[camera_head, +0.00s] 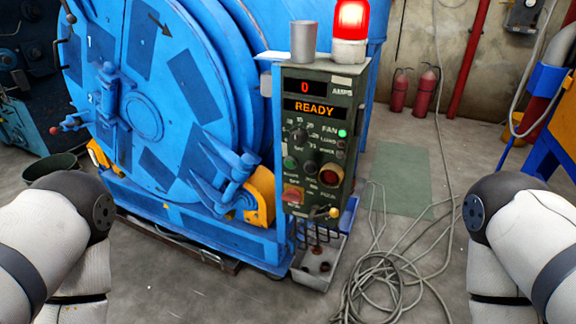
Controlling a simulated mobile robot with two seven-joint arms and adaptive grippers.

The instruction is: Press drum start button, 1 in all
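A dark green control panel (318,140) stands in front of the big blue drum (145,115). A green light (342,133) glows beside the word FAN. The small labels are too blurred to tell which one is the drum start. My arms show at the lower left and lower right, apart from the panel; both grippers are out of view.
A red beacon (350,22) and a grey metal cup (304,42) stand on top of the panel. A tray (318,272) is below it. Loose grey cable (390,285) lies on the floor to the right. Two red extinguishers (426,92) stand by the wall.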

